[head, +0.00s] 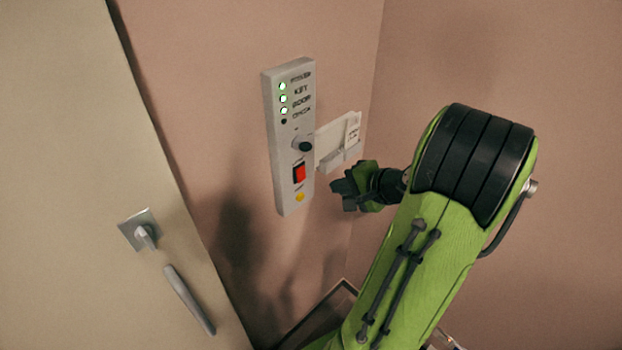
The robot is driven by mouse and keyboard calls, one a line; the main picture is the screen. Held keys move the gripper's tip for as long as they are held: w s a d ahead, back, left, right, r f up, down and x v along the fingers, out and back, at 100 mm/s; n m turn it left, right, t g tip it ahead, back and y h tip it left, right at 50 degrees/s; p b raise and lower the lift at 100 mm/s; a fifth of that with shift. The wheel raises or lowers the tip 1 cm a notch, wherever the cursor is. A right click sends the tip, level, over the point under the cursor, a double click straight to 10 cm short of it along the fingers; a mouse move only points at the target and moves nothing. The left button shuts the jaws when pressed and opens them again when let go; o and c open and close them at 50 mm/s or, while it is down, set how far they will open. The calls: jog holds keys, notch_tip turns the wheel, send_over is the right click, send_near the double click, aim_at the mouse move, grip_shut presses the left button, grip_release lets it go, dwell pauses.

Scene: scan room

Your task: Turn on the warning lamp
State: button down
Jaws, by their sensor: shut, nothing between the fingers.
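A grey control panel (289,185) is fixed upright on the pink wall. Near its top are labels beside small lights; three glow green and the lowest one is dark. Below them sits a dark round knob or key switch (305,146). Under it is a red rocker switch (299,173), and a yellow round button or light (299,197) is at the bottom. I cannot tell which of these works the warning lamp. My gripper (338,193) is shut and empty, to the right of the panel's lower part, apart from it in the picture.
A white wall holder (334,138) with a card or paper is right of the panel, just above my gripper. A beige door (75,180) with a latch (140,231) and a handle (190,300) is at left. A dark-edged bin or box (325,312) stands below.

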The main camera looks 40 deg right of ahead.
aim_at(302, 178)
jog(key=x, duration=0.3)
jog(key=r+x, duration=0.1)
jog(key=x, duration=0.3)
jog(key=w+p+x, duration=0.1)
jog(key=x, duration=0.2)
jog(key=shift+w+r, duration=0.15)
jog(key=shift+w, duration=0.15)
jog(key=shift+w+f+t+b, duration=0.1)
jog(key=shift+f+t+b, duration=0.25)
jog(key=shift+b, duration=0.7)
jog(key=shift+r, duration=0.35)
